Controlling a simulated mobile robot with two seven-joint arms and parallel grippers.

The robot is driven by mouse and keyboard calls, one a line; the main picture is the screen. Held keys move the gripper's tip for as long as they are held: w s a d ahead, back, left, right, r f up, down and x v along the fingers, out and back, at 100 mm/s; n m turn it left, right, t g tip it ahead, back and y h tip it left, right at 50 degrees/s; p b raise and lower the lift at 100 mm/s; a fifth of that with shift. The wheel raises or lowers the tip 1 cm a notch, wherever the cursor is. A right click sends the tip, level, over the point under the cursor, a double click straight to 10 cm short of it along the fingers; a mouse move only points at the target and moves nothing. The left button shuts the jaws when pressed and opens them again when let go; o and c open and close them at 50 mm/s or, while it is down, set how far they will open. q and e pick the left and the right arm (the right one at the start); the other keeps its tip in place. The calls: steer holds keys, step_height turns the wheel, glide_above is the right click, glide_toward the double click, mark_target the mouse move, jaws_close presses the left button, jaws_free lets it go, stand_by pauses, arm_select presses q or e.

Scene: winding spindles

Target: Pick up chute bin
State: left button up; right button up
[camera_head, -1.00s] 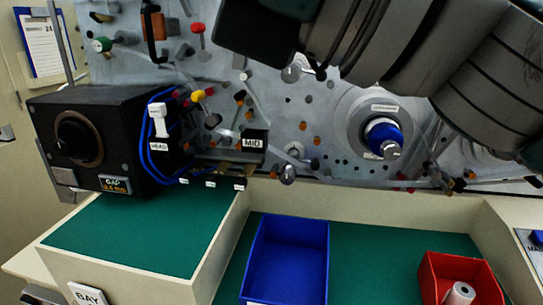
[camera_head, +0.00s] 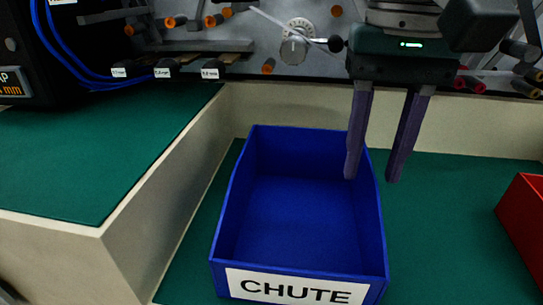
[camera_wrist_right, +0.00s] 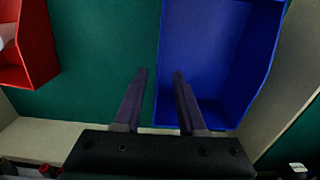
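The chute bin (camera_head: 300,255) is a blue open box with a white CHUTE label on its front. It sits empty on the green mat in the head view. My right gripper (camera_head: 370,180) is open, with its two dark fingers pointing down at the bin's right wall near the back corner. In the right wrist view the bin (camera_wrist_right: 205,50) lies ahead, and the fingers (camera_wrist_right: 160,72) appear one on each side of the wall's line. I cannot tell whether they touch it. My left gripper is out of view.
A red bin (camera_head: 525,215) stands at the right edge; it also shows in the right wrist view (camera_wrist_right: 35,50). A raised green-topped ledge (camera_head: 80,165) is at the left. The machine panel rises behind. Green mat (camera_head: 450,240) is clear between the bins.

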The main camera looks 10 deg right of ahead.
mark_target(358, 228)
step_height(358, 228, down, 6)
steer(key=shift+d+p, duration=0.15)
steer(key=shift+p, duration=0.2)
steer(key=shift+c, duration=0.2)
jaws_close()
stand_by(1.1)
